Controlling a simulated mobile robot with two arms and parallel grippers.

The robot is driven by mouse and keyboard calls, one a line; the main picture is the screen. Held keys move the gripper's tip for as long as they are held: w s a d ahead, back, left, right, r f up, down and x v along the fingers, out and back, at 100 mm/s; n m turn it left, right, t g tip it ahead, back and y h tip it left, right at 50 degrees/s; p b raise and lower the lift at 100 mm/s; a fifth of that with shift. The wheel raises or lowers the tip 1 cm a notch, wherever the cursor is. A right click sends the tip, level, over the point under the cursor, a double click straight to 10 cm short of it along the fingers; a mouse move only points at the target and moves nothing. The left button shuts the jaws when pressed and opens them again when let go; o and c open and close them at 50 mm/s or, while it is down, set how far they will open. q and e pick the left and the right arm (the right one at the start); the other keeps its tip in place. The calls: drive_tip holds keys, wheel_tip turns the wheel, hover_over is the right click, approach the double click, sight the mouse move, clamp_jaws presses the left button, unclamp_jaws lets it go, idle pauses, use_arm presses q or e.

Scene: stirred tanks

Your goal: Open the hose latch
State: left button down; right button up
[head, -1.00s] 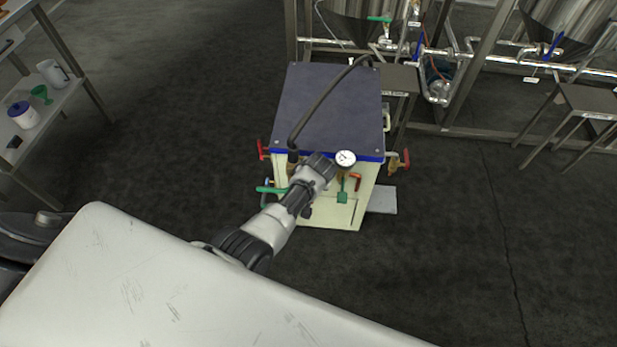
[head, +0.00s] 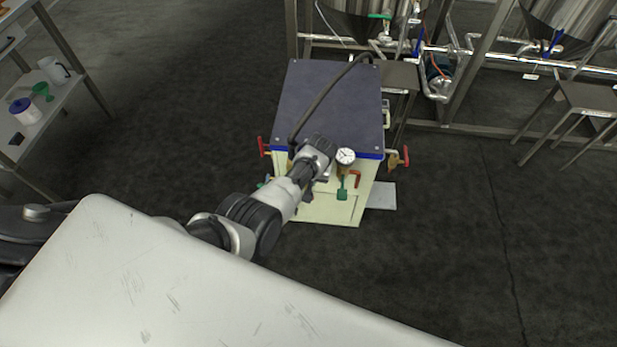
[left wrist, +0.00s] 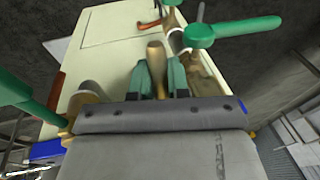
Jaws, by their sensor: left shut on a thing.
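The hose latch looks to be a tan, brass-coloured lever (left wrist: 156,62) on the front of the pale yellow box (head: 330,208). My left gripper (left wrist: 157,82), with green fingers, is shut on this lever in the left wrist view. In the head view my left gripper (head: 320,150) is at the box's front edge, just left of the round gauge (head: 345,156), and hides the latch. A black hose (head: 325,95) arches over the box's dark lid (head: 330,100) and drops behind the gripper. My right gripper is not in view.
Close around the gripper are a green valve handle (head: 342,190), an orange handle (head: 356,179) and a long green handle (left wrist: 235,31). Red handles (head: 264,147) (head: 405,156) stick out at the box's sides.

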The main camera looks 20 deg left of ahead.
use_arm(q)
drive_tip(key=c, duration=1.1)
unclamp_jaws()
drive_tip(key=p+v, duration=0.4)
drive_tip(key=v, duration=0.6)
drive_tip(key=shift+r, duration=0.4)
